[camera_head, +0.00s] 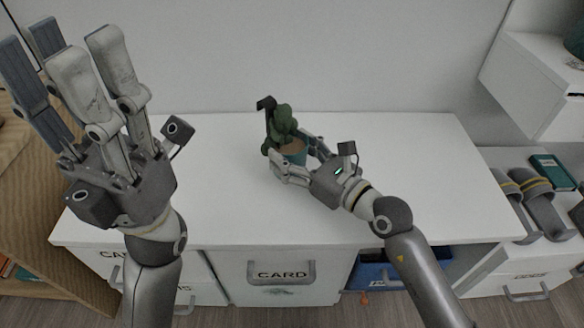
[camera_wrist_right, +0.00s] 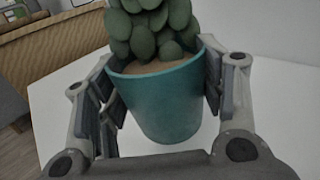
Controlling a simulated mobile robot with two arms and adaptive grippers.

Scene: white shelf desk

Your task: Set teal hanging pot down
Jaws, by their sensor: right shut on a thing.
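The teal hanging pot (camera_head: 293,157) holds a green plant (camera_head: 281,124) and is upright over the middle of the white desk top (camera_head: 400,145). A dark hook-like piece rises beside the plant. My right gripper (camera_head: 293,168) is shut on the pot, with fingers on both sides. The right wrist view shows the pot (camera_wrist_right: 165,100) between the finger pads; I cannot tell if its base touches the desk. My left gripper (camera_head: 72,45) is raised at the left, fingers spread apart and empty.
The desk top around the pot is clear, with a wall behind. Drawers, one marked CARD (camera_head: 282,274), and a blue bin (camera_head: 377,272) are below. Grey sandals (camera_head: 535,190) and a teal book (camera_head: 552,171) lie on a lower unit at the right.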

